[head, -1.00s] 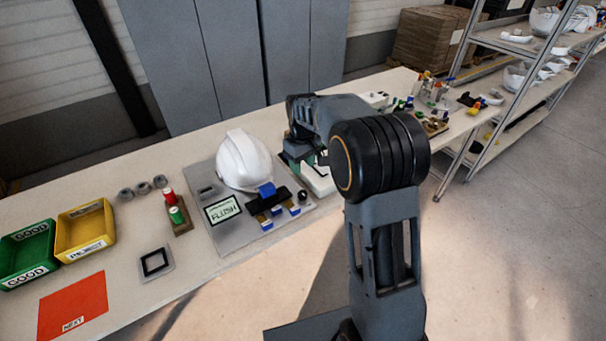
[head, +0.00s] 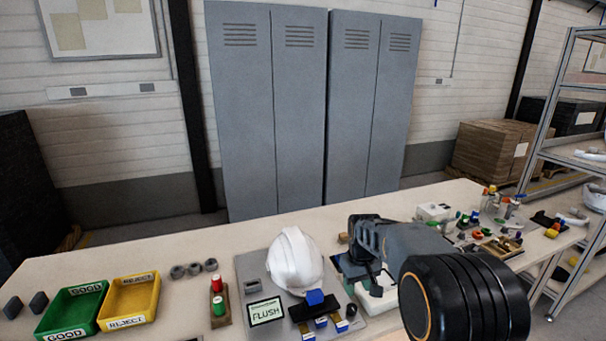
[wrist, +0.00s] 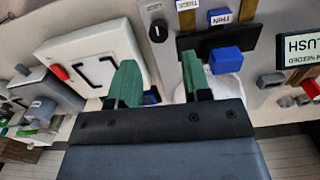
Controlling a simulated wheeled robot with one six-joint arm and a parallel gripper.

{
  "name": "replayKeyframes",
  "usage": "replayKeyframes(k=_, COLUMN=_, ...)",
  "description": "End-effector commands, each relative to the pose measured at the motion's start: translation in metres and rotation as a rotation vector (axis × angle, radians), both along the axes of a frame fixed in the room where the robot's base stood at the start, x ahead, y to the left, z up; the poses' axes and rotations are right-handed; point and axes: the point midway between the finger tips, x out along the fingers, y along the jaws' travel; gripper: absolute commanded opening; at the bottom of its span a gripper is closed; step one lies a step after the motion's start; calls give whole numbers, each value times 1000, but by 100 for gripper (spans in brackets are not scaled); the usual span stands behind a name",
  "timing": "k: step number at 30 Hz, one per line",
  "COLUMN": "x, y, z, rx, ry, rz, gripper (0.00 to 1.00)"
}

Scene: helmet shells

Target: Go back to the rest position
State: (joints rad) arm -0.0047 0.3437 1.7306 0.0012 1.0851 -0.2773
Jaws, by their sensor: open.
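My gripper (wrist: 158,76) is open and empty in the wrist view, its two green fingers well apart over the bench. A white fixture with a black square outline (wrist: 95,70) lies beyond the left finger, and a blue block (wrist: 226,61) beyond the right one. In the head view my arm reaches over the bench at lower right, and its fingertips are hidden or too small to make out. The white helmet shell (head: 295,262) sits on the grey panel (head: 246,268), left of my arm and apart from it. A bit of white shell (wrist: 226,88) shows behind the right finger.
The display reading FLUSH (head: 265,311) is on the panel. Green (head: 72,311) and yellow (head: 129,302) bins stand at left, with red and green cylinders (head: 218,296) between bins and panel. Small parts (head: 490,225) crowd the bench's right end, near a metal shelf (head: 560,110).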

Motion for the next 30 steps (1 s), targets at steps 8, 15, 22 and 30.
replayKeyframes(k=8, x=-108, y=2, z=27, rx=9, ry=-94, rz=-206, gripper=44)
replayKeyframes(k=15, x=-182, y=2, z=40, rx=29, ry=-207, rz=-278, gripper=44)
replayKeyframes(k=22, x=-206, y=2, z=55, rx=42, ry=-295, rz=-273, gripper=44)
replayKeyframes(k=30, x=-206, y=1, z=61, rx=44, ry=-316, rz=-272, gripper=44)
